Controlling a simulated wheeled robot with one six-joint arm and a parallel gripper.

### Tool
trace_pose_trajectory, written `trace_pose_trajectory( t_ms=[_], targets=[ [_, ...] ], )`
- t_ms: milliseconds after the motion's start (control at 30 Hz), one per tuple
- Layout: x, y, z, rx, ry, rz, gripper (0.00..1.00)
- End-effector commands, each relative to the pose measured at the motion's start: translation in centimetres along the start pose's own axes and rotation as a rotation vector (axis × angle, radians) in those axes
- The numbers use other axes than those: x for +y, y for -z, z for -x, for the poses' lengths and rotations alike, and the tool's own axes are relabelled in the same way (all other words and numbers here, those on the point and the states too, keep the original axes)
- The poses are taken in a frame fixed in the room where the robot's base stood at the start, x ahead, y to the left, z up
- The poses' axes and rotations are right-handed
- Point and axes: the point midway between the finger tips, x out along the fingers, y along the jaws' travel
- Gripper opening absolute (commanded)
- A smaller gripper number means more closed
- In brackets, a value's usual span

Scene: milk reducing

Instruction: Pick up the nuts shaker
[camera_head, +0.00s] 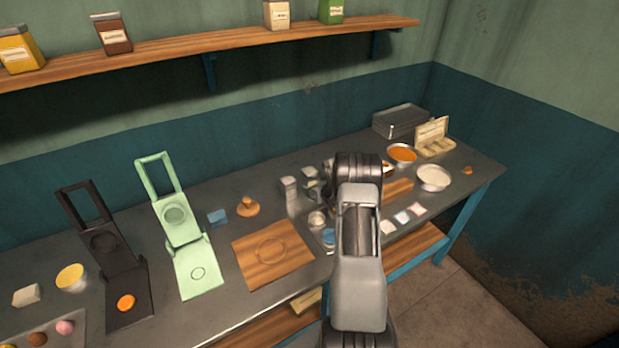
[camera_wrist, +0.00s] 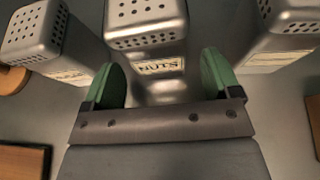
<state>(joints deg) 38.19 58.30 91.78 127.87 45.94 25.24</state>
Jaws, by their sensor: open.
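The nuts shaker (camera_wrist: 148,30) is a metal shaker with a perforated top and a label reading NUTS. It stands in the upper middle of the wrist view, just ahead of my gripper (camera_wrist: 163,80). My gripper has green finger pads and is open, with one finger towards each side of the shaker's lower body. Nothing is held. In the head view my arm hides most of the shaker group, and I cannot tell which shaker there is the nuts one.
In the wrist view similar shakers stand close on the left (camera_wrist: 45,35) and right (camera_wrist: 285,25). In the head view a wooden board (camera_head: 290,262) lies left of my arm, with bowls (camera_head: 433,178) to the right. A shelf (camera_head: 200,45) runs above the counter.

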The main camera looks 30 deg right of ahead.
Motion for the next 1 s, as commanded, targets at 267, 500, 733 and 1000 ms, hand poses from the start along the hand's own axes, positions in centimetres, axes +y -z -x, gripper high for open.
trace_pose_trajectory(
  t_ms=[267,500,733,1000],
  targets=[
    [0.03,0.03,-1.23,0.0,0.0,0.0,0.83],
    [0.02,0.04,-1.2,0.0,0.0,0.0,0.74],
    [0.02,0.04,-1.18,0.0,0.0,0.0,0.52],
    [0.02,0.04,-1.18,0.0,0.0,0.0,0.27]
  ],
)
